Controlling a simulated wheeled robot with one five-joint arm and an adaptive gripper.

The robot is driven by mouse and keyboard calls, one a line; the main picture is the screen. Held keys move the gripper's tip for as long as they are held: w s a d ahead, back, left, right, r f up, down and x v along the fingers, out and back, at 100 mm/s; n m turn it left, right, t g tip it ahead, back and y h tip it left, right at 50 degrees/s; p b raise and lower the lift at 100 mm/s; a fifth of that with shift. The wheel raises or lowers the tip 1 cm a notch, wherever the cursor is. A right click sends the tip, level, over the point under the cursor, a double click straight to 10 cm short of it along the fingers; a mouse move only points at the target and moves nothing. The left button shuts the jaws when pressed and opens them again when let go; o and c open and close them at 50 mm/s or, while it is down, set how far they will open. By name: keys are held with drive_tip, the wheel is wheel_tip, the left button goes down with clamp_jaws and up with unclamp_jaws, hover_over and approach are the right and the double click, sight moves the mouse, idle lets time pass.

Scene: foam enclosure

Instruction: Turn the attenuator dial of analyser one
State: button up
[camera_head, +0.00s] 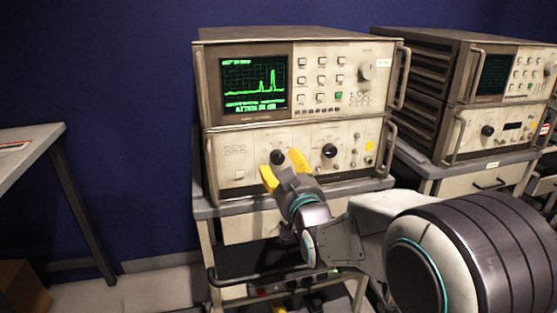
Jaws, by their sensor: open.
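An analyser (246,127) with a lit green screen stands on a cart ahead of me. I cannot read which analyser its small label names. Its lower panel has a black dial (277,157) left of the middle and another black dial (329,150) to the right. I cannot tell which of these is the attenuator dial. My gripper (284,168), with yellow fingers, is open in front of the lower panel, close to the left black dial. I cannot tell whether it touches the dial.
A second analyser (484,130) stands on its own cart (455,187) at the right. The first cart (205,213) has a drawer under its top and a front rail. A pale table (30,148) is at the left. Floor shows between the table and the first cart.

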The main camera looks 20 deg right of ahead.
sight(278, 160)
drive_tip(key=shift+w, duration=2.15)
clamp_jaws()
drive_tip(key=shift+f+m+b, duration=0.15)
drive_tip(key=shift+m+b, duration=0.15)
drive_tip(key=shift+b, duration=0.35)
drive_tip(key=shift+m+b, duration=0.3)
unclamp_jaws()
